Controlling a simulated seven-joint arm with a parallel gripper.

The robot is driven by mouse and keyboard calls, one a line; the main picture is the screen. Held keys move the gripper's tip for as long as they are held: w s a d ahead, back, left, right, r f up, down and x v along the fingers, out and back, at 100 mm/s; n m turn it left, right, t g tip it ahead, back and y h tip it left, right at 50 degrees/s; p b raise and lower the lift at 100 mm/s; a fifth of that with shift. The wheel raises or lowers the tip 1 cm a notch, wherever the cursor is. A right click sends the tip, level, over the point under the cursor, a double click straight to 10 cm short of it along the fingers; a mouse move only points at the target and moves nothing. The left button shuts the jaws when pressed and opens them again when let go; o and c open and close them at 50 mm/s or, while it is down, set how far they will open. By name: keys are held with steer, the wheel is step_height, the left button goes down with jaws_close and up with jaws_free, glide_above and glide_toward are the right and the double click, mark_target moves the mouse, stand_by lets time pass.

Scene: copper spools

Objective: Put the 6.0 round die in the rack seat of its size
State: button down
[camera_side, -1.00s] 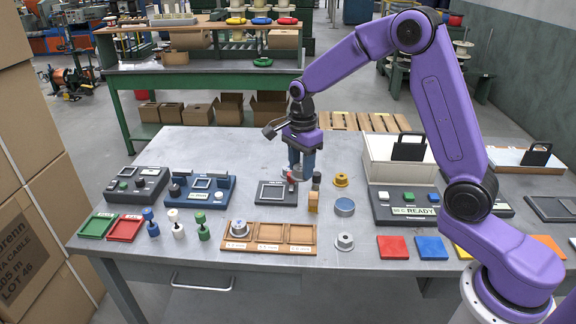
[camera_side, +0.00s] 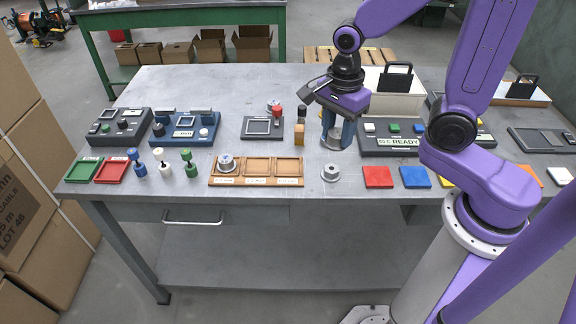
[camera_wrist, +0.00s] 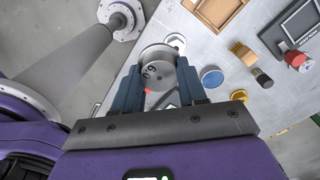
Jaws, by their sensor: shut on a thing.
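My gripper (camera_side: 338,138) is shut on a silver round die (camera_wrist: 157,70), held between the blue fingers. Dark digits that look like 6.0 show on its face in the wrist view. It also shows low between the fingers in the side view (camera_side: 333,143). The wooden rack (camera_side: 256,183) has three square seats in a row. A silver die (camera_side: 227,162) sits in its left seat; the middle and right seats are empty. The seat labels are too small to read. My gripper is to the right of the rack and behind it. Part of the rack (camera_wrist: 214,26) shows in the wrist view.
Another silver die (camera_side: 330,173) lies right of the rack. A blue disc (camera_wrist: 211,77), wooden block (camera_wrist: 243,53), black knob (camera_wrist: 262,78) and red knob (camera_wrist: 297,60) stand near my gripper. Red (camera_side: 378,177) and blue (camera_side: 415,177) squares lie at the front right.

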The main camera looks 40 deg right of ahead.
steer(key=shift+s+f, duration=0.15)
steer(key=shift+s, duration=0.65)
steer(key=shift+w+a+f, duration=0.1)
steer(key=shift+w+f, duration=0.2)
steer(key=shift+w, duration=0.25)
steer(key=shift+w+a+f, duration=0.1)
steer(key=shift+w+f, duration=0.15)
steer(key=shift+w, duration=0.25)
steer(key=w+f, duration=0.2)
steer(key=w, duration=0.1)
steer(key=w+a+f, duration=0.1)
steer(key=w+f, duration=0.2)
steer(key=w, duration=0.1)
steer(key=w+a+f, duration=0.1)
steer(key=w+f, duration=0.1)
steer(key=w, duration=0.1)
steer(key=shift+w+f, duration=0.25)
steer(key=shift+f, duration=0.15)
steer(key=shift+w+a+f, duration=0.15)
steer(key=shift+w+f, duration=0.25)
steer(key=shift+f, duration=1.65)
steer(key=shift+f, duration=0.15)
